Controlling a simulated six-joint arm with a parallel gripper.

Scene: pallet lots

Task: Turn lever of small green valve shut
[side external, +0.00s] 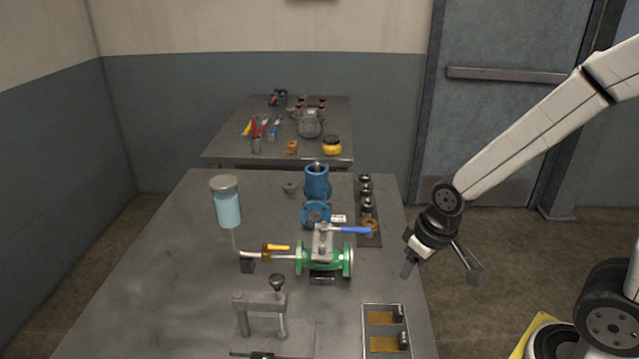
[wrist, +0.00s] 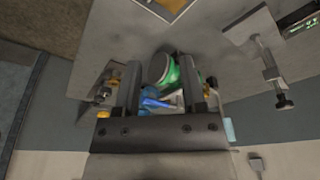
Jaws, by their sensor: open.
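The green valve (side external: 310,258) sits flanged and horizontal near the middle of the table. Its lever, with a blue handle (side external: 355,230), lies on top and points right, roughly along the pipe. In the wrist view the green flange (wrist: 171,76) and the blue handle (wrist: 155,103) show between my fingers, some way beyond them. My gripper (side external: 441,273) is open and empty, off the right edge of the table, right of the valve and apart from it. Its fingers also show in the wrist view (wrist: 160,66). The valve's far side is hidden there.
A brass fitting with a yellow lever (side external: 277,248) joins the valve's left pipe. A blue valve (side external: 317,182), a rack of metal parts (side external: 368,240), a clear blue jar (side external: 227,208), a clamp fixture (side external: 258,302) and a tray (side external: 365,322) surround it. The table's left side is clear.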

